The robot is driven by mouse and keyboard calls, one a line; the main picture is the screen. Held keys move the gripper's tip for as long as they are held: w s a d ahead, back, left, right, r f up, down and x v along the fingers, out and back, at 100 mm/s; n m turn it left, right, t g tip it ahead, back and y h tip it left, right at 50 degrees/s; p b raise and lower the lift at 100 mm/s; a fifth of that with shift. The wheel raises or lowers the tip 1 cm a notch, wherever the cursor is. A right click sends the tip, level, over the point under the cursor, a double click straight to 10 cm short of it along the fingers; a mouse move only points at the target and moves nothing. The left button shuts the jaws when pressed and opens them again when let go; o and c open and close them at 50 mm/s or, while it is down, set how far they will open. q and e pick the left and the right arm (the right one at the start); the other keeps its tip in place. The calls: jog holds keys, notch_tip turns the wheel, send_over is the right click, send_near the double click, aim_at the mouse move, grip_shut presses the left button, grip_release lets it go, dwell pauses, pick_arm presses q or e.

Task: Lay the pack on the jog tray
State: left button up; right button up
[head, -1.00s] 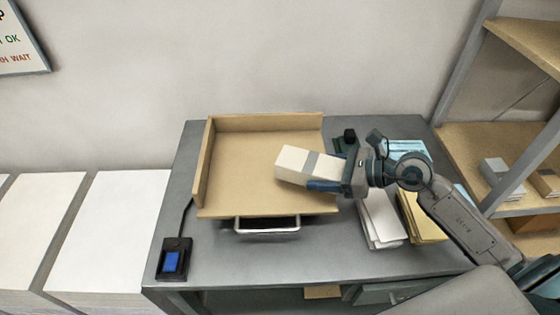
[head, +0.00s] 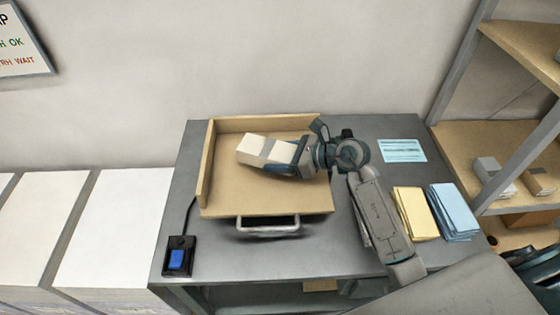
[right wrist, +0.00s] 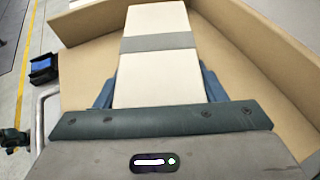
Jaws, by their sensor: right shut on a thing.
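The pack (head: 254,147) is a cream block with a grey band around it. My right gripper (head: 285,155) is shut on its right end and holds it over the jog tray (head: 235,196), a tan board with raised walls at the left and back. In the right wrist view the pack (right wrist: 155,75) sticks out ahead between the blue fingers, with the tray walls (right wrist: 250,30) beyond it. I cannot tell whether the pack touches the tray floor. My left gripper is not in view.
A metal handle (head: 267,227) is at the tray's front. A black box with a blue button (head: 177,258) sits at the table's front left. Yellow (head: 415,213) and blue (head: 453,211) paper stacks lie right. White stacks (head: 116,225) stand left of the table; shelves (head: 490,150) stand right.

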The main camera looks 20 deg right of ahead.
notch_tip(320, 180, down, 2)
jog(key=shift+s+f+p, duration=0.1)
jog(key=shift+p, duration=0.3)
jog(key=shift+f, duration=0.3)
jog(key=o, duration=1.3)
jog(key=shift+f, duration=0.1)
jog(key=shift+c, duration=0.2)
jog(key=shift+s+d, duration=0.1)
jog(key=shift+d, duration=0.1)
jog(key=b+v, duration=0.2)
jog(key=v, duration=0.7)
jog(key=shift+s+d+b, duration=0.1)
jog(key=shift+d+b, duration=0.05)
jog(key=shift+b, duration=0.25)
jog(key=shift+v, duration=1.2)
